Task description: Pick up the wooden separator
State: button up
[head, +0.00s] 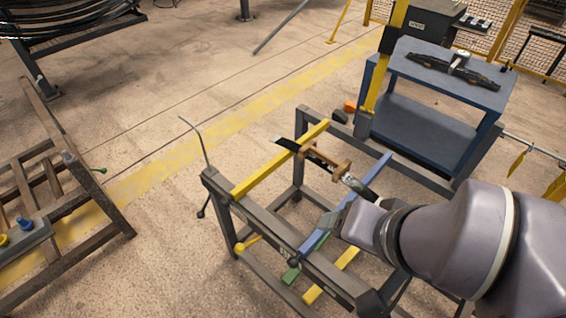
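The wooden separator (341,168) is a small brown wooden piece with upright ends. It is over the middle of the metal rack (265,218), between its yellow bar (262,174) and its blue bar (318,232). A dark curved strip (284,143), which looks like a leaf spring, runs past the separator; I cannot tell exactly how they touch. My gripper (338,216) comes in from the right, just below and right of the separator, near the blue bar. Its fingertips are small and partly hidden, so I cannot tell whether they are open or shut.
A blue table (452,88) stands behind at the right with another dark leaf spring (454,69) on it. A yellow post (383,70) stands at its left. Another rack (62,190) is at the left. Open floor with a yellow line (215,125) lies between.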

aim_at(310, 147)
jog(key=i+j+z, duration=0.1)
jog(key=j, duration=0.25)
jog(key=i+j, duration=0.25)
jog(key=i+j+z, duration=0.15)
jog(key=j, duration=0.3)
